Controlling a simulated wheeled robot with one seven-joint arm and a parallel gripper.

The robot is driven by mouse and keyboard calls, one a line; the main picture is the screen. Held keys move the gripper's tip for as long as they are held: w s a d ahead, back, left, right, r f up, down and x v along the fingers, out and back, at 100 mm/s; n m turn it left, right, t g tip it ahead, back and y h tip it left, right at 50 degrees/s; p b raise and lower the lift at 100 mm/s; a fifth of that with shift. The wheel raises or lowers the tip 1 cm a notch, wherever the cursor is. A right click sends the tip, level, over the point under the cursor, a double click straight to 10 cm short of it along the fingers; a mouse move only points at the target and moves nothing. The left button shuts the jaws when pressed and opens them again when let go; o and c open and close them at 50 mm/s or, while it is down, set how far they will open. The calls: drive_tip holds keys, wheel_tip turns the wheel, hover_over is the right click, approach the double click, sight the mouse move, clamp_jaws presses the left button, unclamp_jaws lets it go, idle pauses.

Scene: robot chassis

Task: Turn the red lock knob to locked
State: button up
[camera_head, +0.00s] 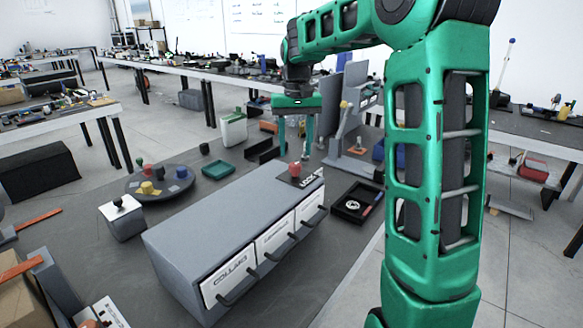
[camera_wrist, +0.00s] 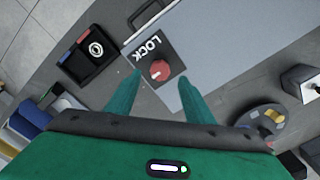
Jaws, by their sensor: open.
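The red lock knob (camera_head: 295,169) sits on a dark plate marked LOCK (camera_head: 311,178) at the far end of the top of a grey drawer cabinet (camera_head: 200,225). In the wrist view the red knob (camera_wrist: 160,70) shows a small pale mark on its lower left side, and the LOCK label (camera_wrist: 146,50) is beside it. My gripper (camera_head: 295,155) hangs above the knob with its green fingers apart. In the wrist view my gripper (camera_wrist: 160,97) is open and empty, its fingertips on either side of the knob's near side. I cannot tell whether the fingers touch it.
The cabinet front has drawers with black handles (camera_head: 240,288). A black tray (camera_head: 354,204) lies to its right. A grey upright fixture (camera_head: 346,125) stands behind.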

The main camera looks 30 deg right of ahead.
sight(295, 164)
wheel_tip(295, 164, down, 7)
drive_tip(key=shift+r, duration=0.2)
